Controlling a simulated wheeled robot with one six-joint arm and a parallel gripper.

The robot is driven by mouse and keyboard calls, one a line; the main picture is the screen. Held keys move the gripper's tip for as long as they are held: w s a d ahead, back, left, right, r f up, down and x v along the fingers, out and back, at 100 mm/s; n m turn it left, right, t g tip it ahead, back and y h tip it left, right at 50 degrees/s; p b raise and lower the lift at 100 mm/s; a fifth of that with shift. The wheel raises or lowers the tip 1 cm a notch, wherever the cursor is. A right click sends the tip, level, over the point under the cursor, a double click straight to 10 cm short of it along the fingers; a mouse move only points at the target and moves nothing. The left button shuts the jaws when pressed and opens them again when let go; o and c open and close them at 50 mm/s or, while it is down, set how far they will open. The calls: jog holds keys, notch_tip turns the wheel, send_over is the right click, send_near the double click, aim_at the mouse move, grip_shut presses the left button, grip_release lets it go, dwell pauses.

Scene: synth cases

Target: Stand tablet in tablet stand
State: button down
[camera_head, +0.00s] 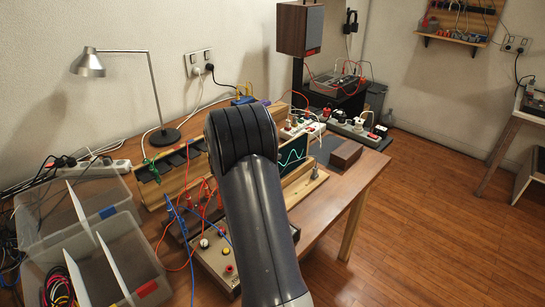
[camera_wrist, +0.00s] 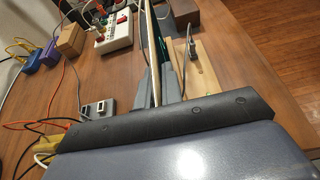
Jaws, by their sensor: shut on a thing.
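The tablet shows a dark screen with a green waveform (camera_head: 292,157) in the head view, upright and partly hidden behind my arm. In the wrist view the tablet (camera_wrist: 152,45) is seen edge-on as a thin pale strip. My gripper (camera_wrist: 158,78) is shut on it, with one grey finger on each side; the head view hides the fingers behind my arm. A light wooden base with a small metal post (camera_head: 307,186), which looks like the tablet stand, lies beside the tablet; it also shows in the wrist view (camera_wrist: 204,75). I cannot tell whether the tablet touches it.
A dark wooden block (camera_head: 346,153) lies right of the stand. White power strips (camera_head: 300,128) are behind. A dark slotted rack (camera_head: 172,168), a control box with cables (camera_head: 215,262) and clear bins (camera_head: 110,255) fill the left. The table's right edge is close.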

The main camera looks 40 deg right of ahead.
jog(key=shift+f, duration=0.2)
jog(key=c, duration=1.9)
grip_release()
jog(key=shift+r, duration=0.1)
jog(key=o, duration=0.4)
jog(key=shift+a, duration=0.1)
jog(key=b+v, duration=0.1)
jog(key=v, duration=0.9)
jog(key=shift+a, duration=0.3)
